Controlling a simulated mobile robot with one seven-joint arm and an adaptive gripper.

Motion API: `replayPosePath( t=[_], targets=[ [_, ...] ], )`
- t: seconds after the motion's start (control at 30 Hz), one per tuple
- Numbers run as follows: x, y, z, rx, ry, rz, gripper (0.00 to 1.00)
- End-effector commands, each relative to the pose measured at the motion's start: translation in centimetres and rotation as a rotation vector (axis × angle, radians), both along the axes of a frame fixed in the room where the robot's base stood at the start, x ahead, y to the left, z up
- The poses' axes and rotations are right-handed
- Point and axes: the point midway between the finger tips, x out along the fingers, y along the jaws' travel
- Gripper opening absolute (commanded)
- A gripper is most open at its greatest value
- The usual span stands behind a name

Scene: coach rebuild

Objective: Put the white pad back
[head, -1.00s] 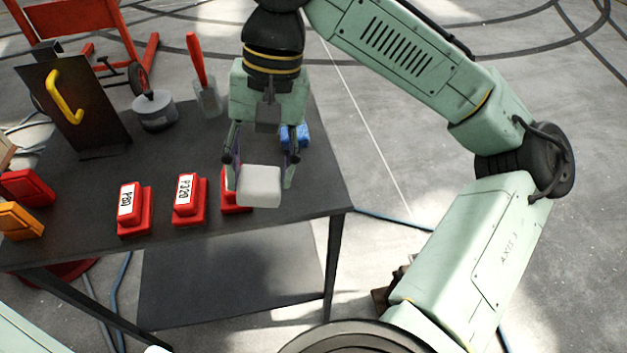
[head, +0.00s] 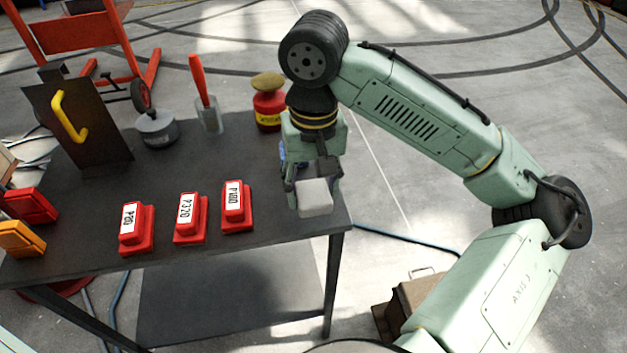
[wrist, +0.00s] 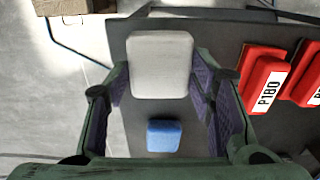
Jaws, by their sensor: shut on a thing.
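The white pad (head: 315,198) is a pale block with rounded edges. My gripper (head: 312,184) points down over the right front part of the dark table (head: 262,228) and is shut on the pad. In the wrist view the pad (wrist: 160,65) sits between the two finger ends. How high the pad is above the table is hard to tell. Three red blocks with white labels, P80 (head: 136,230), P320 (head: 190,218) and P180 (head: 237,206), stand in a row to the left of the pad. The P180 block also shows at the wrist view's right (wrist: 265,80).
A blue block (wrist: 164,136) lies on the table behind the pad, mostly hidden in the head view. A red jar (head: 268,108), a clear cup with a red-handled tool (head: 209,118), a grey pot (head: 156,130) and an upright panel (head: 85,135) stand further back.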

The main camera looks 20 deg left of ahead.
Motion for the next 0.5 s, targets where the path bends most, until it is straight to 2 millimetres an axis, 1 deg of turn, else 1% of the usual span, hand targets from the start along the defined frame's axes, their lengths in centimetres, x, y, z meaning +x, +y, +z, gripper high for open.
replayPosePath(
  t=[0.03,0.1,0.23,0.3,0.4,0.5],
  targets=[
    [0.8,0.3,0.0,-0.001,0.003,-0.003,0.23],
    [1.6,0.6,-0.1,0.001,0.003,-0.001,0.23],
    [2.5,0.9,-0.2,0.0,0.001,0.001,0.23],
    [3.3,1.2,-0.4,0.0,0.002,-0.001,0.23],
    [3.0,1.1,-2.3,0.001,0.006,0.001,0.23],
    [3.0,1.1,-3.4,0.001,0.003,0.001,0.23]
  ],
)
